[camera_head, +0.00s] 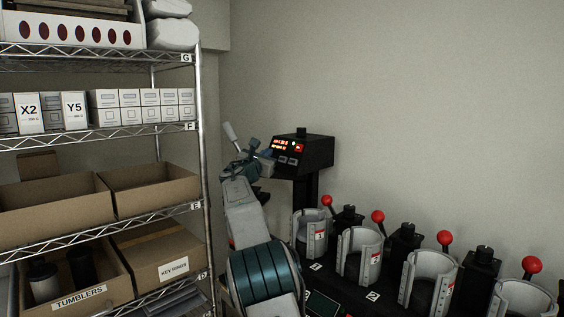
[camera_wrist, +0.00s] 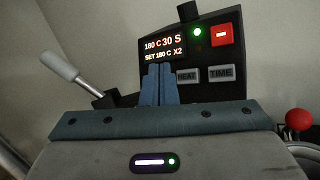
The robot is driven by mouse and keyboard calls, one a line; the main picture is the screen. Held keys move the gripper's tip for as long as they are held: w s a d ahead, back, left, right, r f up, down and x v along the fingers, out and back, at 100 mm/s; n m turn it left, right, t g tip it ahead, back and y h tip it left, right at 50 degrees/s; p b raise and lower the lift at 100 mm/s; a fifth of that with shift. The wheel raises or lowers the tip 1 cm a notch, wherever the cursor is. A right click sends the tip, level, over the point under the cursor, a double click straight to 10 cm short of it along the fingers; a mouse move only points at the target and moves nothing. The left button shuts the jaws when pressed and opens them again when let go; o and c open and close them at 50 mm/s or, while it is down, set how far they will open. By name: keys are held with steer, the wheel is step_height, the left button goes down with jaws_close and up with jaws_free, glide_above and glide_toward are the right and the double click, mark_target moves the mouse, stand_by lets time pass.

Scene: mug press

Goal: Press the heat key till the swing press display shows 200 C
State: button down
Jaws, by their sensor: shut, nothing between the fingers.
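The swing press control box (camera_head: 312,152) is black and stands at the back, right of the shelf. In the wrist view its lit display (camera_wrist: 163,44) reads 180 C, 30 S, and below that SET 180 C X2. The dark heat key (camera_wrist: 187,76) is labelled HEAT and sits below the display, left of the TIME key (camera_wrist: 221,73). My gripper (camera_wrist: 160,68) is shut and empty. In the wrist view its fingertips overlap the area just left of the heat key, below the display; I cannot tell whether they touch the panel. In the head view my gripper (camera_head: 268,153) is at the box's left front.
A pale-handled lever (camera_wrist: 60,67) rises left of the box. A red key (camera_wrist: 221,35) and a green light (camera_wrist: 197,32) are on the panel. Several mug presses with red-knobbed levers (camera_head: 378,216) stand to the right. A wire shelf (camera_head: 203,170) with boxes stands close on the left.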

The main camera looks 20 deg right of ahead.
mark_target(281, 156)
steer(key=shift+w+d+f, duration=0.35)
steer(key=shift+d+f, duration=0.1)
steer(key=shift+d, duration=0.35)
steer(key=shift+w+d+f, duration=0.3)
steer(key=shift+d+f, duration=0.15)
steer(key=shift+d, duration=0.3)
stand_by(1.0)
steer(key=shift+w+d+f, duration=0.15)
steer(key=shift+d+f, duration=0.05)
steer(key=shift+d, duration=0.15)
steer(key=shift+w+d+f, duration=0.15)
steer(key=shift+d+f, duration=0.15)
steer(key=shift+d, duration=0.05)
stand_by(0.8)
steer(key=shift+a+r, duration=0.1)
steer(key=shift+s+a+r, duration=0.35)
steer(key=shift+a, duration=0.25)
steer(key=a, duration=0.1)
steer(key=s+a+r, duration=0.1)
steer(key=a+r, duration=0.1)
steer(key=a, duration=0.1)
steer(key=shift+s+r, duration=0.25)
steer(key=shift+s, duration=0.05)
stand_by(0.3)
